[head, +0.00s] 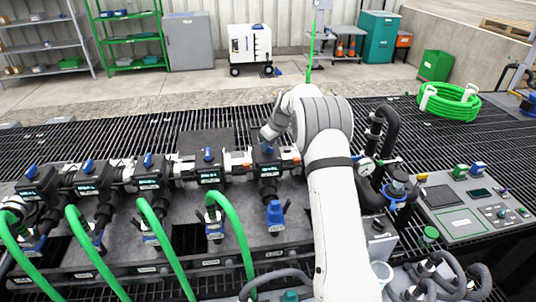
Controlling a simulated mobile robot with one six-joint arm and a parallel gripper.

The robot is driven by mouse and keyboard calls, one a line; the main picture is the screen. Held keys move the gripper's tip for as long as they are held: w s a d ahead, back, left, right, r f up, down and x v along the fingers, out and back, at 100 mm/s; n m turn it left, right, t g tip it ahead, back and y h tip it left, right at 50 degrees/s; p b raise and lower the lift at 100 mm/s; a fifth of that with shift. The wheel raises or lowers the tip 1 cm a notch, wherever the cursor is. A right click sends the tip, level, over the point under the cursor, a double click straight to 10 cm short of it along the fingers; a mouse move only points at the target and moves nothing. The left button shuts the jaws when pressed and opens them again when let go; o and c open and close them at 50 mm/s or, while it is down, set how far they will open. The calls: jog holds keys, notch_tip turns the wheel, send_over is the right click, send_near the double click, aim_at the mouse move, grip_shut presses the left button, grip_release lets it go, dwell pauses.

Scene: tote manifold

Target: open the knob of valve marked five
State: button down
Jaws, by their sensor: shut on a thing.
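A row of dark valves with blue knobs and small lit displays runs across the manifold. Their markings are too small to read. My gripper (268,140) is at the rightmost valve (267,170) of the row, partly hidden by my white arm coming from the front right. It is shut on that valve's blue knob (267,150), of which only a little shows. The neighbouring valve's blue knob (208,154) stands to the left, clear of the gripper.
Green hoses (165,245) rise in front of the valves to the left. A blue coupling (275,214) without a hose stands below the rightmost valve. Black pipes with a gauge (367,167) and a control panel (462,207) are to the right. Open grating (400,115) lies behind.

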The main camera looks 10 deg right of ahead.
jog(key=n, duration=0.2)
jog(key=n+g+y+b, duration=0.1)
jog(key=n, duration=0.1)
jog(key=shift+w+d+n+b, duration=0.1)
jog(key=shift+d+n+b, duration=0.05)
jog(key=shift+n+b, duration=0.15)
jog(key=shift+w+r+n+g+y+p, duration=0.15)
jog(key=shift+n+g+y+p, duration=0.25)
jog(key=shift+n+g, duration=0.55)
jog(key=shift+n+g+p, duration=0.35)
jog(key=shift+n+p, duration=0.55)
jog(key=shift+n, duration=0.85)
jog(key=c, duration=1.4)
grip_release()
jog(key=shift+c, duration=0.2)
jog(key=v, duration=0.7)
jog(key=shift+r, duration=0.3)
jog(key=shift+d, duration=0.15)
